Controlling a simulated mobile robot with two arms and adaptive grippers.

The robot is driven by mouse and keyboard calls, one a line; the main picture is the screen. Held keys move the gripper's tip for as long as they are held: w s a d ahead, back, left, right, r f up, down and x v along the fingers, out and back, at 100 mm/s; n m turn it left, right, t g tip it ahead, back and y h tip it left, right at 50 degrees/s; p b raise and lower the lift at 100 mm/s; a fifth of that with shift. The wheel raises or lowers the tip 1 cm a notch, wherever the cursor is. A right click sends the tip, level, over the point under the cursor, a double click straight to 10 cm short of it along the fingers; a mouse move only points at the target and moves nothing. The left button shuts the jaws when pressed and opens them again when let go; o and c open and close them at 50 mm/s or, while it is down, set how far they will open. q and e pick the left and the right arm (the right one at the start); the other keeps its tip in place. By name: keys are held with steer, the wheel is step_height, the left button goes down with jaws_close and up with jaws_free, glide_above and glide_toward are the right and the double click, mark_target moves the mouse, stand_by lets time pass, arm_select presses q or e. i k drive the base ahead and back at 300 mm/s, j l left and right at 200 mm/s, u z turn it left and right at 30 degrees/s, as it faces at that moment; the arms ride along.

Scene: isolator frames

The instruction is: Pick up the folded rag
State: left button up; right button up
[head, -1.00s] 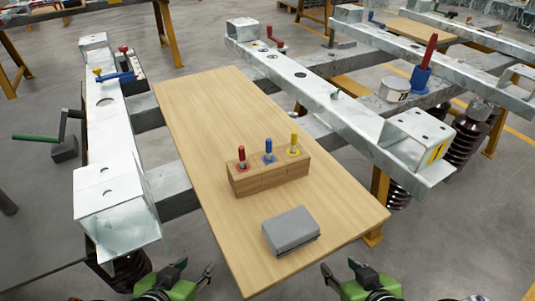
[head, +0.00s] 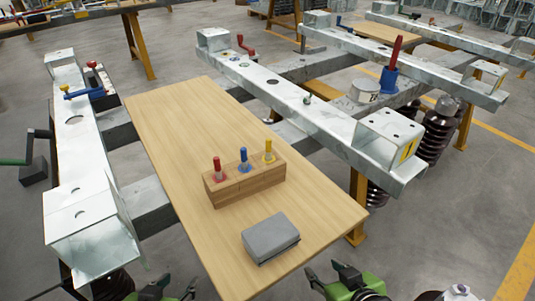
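The folded rag (head: 270,237) is a grey, flat block lying on the near end of the wooden board (head: 310,228). My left gripper (head: 175,286) is at the bottom edge of the view, left of the rag and in front of the board. Its two fingers stand apart and it looks open and empty. My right gripper (head: 326,272) is just off the board's near right edge, below and right of the rag. Its fingers are apart and empty. Neither gripper touches the rag. The lower parts of both grippers are cut off by the picture edge.
A wooden block (head: 240,186) with red, blue and yellow-handled tools stands on the board behind the rag. Metal isolator beams flank the board, on the left (head: 80,170) and right (head: 320,110). The board's far half is clear.

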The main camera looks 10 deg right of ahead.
mark_target(266, 240)
steer(key=k, duration=0.35)
steer(key=k+z, duration=0.1)
steer(key=z, duration=0.3)
steer(key=k+z, duration=0.1)
steer(key=z, duration=0.35)
steer(key=k+l+z, duration=0.1)
steer(key=z, duration=0.3)
steer(key=i+j+z, duration=0.15)
steer(key=j+z, duration=0.15)
steer(key=i+j+z, duration=0.1)
steer(key=j+z, duration=0.2)
steer(key=i+j, duration=0.15)
steer(key=k+j, duration=0.15)
steer(key=k, duration=0.3)
steer(key=k+j, duration=0.2)
steer(key=k, duration=0.2)
